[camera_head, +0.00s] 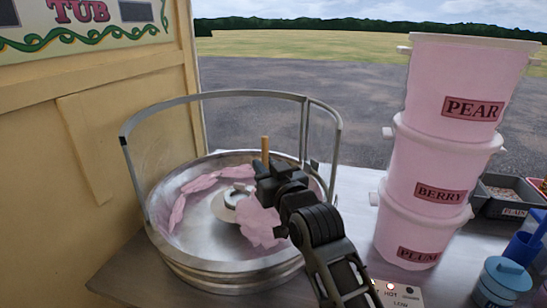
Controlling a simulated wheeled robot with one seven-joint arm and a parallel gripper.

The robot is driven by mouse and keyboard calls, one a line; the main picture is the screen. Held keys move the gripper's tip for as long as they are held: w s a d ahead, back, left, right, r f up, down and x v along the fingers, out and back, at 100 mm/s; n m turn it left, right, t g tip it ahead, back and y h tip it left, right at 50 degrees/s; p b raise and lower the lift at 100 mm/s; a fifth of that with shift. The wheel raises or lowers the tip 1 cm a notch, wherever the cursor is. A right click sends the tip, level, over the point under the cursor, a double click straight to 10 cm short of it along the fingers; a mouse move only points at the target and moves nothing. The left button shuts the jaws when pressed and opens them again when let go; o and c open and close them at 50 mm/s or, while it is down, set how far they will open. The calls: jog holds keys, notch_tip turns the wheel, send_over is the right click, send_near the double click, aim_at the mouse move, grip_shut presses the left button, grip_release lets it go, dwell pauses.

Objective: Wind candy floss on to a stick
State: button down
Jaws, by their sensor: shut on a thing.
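A wide metal candy floss bowl (175,268) stands on the counter, with a round spinner head (226,208) at its centre. My gripper (267,180) is over the bowl, right of the head, and is shut on a wooden stick (265,148). The stick's top shows above the fingers; its middle is hidden by them. A pink clump of floss (258,224) hangs below my gripper, apparently round the stick's lower part. More pink floss (199,184) lies in pieces along the bowl's left and back inner wall, and a little shows near the head.
A metal guard frame (218,96) rises around the bowl's back. Stacked pink tubs marked PEAR (430,75), BERRY and PLUM stand right. A control panel (395,292) shows a lit red lamp. A blue-lidded jar (503,280) and grey trays (507,204) are far right. A cream wall (100,150) bounds the left.

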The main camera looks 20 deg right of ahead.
jog(key=w+a+b, duration=0.2)
jog(key=a+b, duration=0.3)
jog(key=a, duration=0.6)
notch_tip(320, 180, up, 8)
jog(key=p, duration=0.6)
jog(key=shift+w+a, duration=0.15)
jog(key=shift+f, duration=0.1)
